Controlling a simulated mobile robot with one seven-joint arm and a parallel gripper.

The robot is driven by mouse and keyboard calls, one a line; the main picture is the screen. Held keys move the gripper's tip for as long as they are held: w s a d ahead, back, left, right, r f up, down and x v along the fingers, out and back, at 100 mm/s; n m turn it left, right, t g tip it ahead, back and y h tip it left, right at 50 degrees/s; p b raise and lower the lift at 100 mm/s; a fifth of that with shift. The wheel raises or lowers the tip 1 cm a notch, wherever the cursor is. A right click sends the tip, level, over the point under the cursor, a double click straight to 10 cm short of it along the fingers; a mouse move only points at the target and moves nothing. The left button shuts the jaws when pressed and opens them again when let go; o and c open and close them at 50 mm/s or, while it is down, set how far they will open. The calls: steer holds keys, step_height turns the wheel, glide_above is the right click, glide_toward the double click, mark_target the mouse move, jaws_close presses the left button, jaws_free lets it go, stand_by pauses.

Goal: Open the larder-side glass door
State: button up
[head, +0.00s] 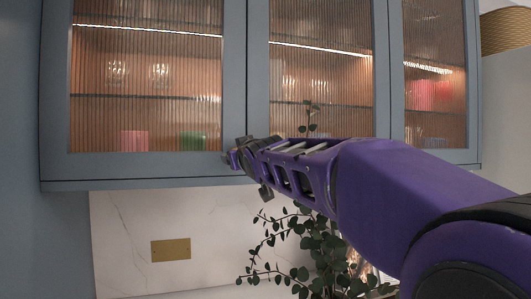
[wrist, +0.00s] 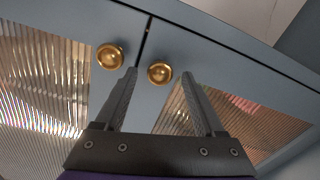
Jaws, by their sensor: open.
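A blue-grey wall cabinet has ribbed glass doors: a left door (head: 232,90), a middle door (head: 257,90) and a right door (head: 397,90). All look shut. My gripper (head: 240,158) is at the lower corner where the left and middle doors meet, and hides the knobs there. The wrist view looks turned over, with the cabinet's lower edge at the top. It shows two brass knobs, one left of the door seam (wrist: 110,56) and one right of it (wrist: 159,72). My open fingers stand either side of the right knob, which seems to belong to the left door.
A leafy plant (head: 320,245) stands below the cabinet, under my arm. A brass plate (head: 171,250) is on the marble wall. A tall blue-grey panel (head: 20,150) stands at the far left. Glasses and coloured boxes show behind the glass.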

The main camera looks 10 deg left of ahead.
steer(key=shift+w+a, duration=0.1)
jaws_close()
stand_by(0.4)
stand_by(1.0)
